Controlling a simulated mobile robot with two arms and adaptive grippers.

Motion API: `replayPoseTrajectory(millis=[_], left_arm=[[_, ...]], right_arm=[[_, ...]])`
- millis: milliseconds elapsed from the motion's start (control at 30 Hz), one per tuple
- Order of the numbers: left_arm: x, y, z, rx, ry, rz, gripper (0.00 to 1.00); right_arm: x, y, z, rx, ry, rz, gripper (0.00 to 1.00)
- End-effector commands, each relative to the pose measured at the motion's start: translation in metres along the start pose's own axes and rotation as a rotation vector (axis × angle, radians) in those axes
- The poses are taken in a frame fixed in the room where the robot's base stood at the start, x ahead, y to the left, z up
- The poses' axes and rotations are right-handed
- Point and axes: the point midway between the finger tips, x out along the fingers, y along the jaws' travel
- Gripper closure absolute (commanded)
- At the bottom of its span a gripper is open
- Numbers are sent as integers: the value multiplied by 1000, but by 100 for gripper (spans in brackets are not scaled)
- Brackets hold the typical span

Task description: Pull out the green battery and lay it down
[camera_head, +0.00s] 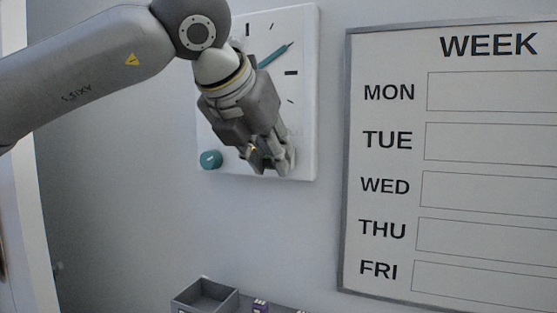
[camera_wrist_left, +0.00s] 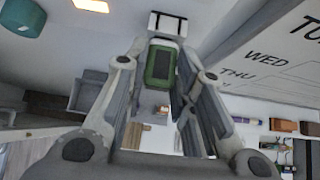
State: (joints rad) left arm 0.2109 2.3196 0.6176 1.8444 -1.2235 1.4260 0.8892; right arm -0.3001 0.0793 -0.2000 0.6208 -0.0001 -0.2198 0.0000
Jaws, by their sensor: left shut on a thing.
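My left gripper (camera_head: 268,158) is in front of the lower part of a white wall clock (camera_head: 302,110). In the left wrist view, the left gripper (camera_wrist_left: 160,75) is shut on the green battery (camera_wrist_left: 160,62), which sits between its fingers. A white piece with dark edges (camera_wrist_left: 168,22) is just above the battery there. I cannot tell whether the battery still touches the clock. In the head view the battery is mostly hidden by the fingers. My right gripper is not in view.
A teal knob (camera_head: 210,159) is at the clock's lower left. A whiteboard with weekdays (camera_head: 385,235) hangs to the right. Below are an open grey box (camera_head: 205,296) and a small purple item (camera_head: 260,306). The wall between clock and box is clear.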

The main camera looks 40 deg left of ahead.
Motion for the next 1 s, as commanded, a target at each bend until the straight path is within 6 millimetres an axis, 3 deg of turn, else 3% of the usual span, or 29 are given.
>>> replayPoseTrajectory(millis=[1000], left_arm=[[-16, 0, -13, 0, -1, 0, 100]], right_arm=[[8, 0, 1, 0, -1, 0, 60]])
